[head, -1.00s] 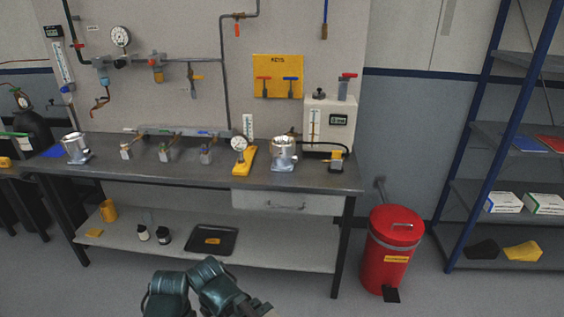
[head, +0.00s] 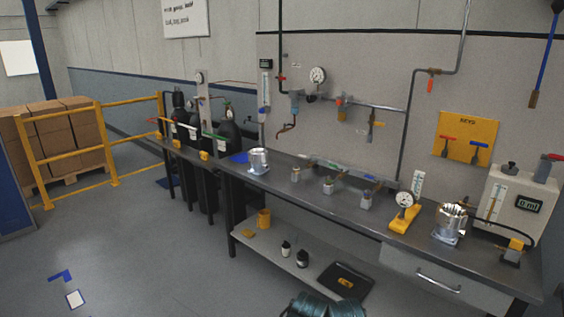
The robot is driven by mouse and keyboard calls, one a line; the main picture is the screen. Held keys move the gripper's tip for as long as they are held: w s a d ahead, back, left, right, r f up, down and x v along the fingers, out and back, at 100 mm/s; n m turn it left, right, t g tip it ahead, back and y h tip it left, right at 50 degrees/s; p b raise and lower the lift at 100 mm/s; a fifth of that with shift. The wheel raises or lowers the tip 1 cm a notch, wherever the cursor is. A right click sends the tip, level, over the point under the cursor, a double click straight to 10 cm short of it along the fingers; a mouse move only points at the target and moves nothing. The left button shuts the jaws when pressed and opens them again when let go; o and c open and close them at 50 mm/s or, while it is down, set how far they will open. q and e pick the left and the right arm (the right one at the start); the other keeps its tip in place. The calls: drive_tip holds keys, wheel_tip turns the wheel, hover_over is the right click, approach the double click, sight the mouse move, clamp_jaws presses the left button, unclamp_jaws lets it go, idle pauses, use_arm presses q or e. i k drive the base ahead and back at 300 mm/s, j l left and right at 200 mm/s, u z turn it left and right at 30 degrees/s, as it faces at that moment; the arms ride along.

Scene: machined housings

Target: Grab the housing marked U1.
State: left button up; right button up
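Two silver machined housings stand on the long grey workbench (head: 305,204). One housing (head: 258,161) is at the bench's left end, beside a blue mat. The other housing (head: 450,223) is towards the right end, between a dial gauge on a yellow base and the white tester. No U1 mark can be read on either one at this size. Dark teal parts of my own arms show at the bottom edge, well apart from both housings. Neither of my grippers is in view.
Small fittings (head: 328,186), the dial gauge (head: 404,205) and the white tester (head: 510,205) share the benchtop. Dark gas cylinders (head: 228,145) stand left of the bench. A yellow railing (head: 72,150) guards stacked boxes (head: 62,133). The floor (head: 150,235) at the left is mostly clear.

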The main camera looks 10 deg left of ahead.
sight(258, 157)
drive_tip(key=i+j+z, duration=0.15)
drive_tip(key=j, duration=1.25)
drive_tip(key=i+j+z, duration=0.2)
drive_tip(key=j, duration=1.2)
drive_tip(key=i+j+z, duration=0.15)
drive_tip(key=j, duration=1.3)
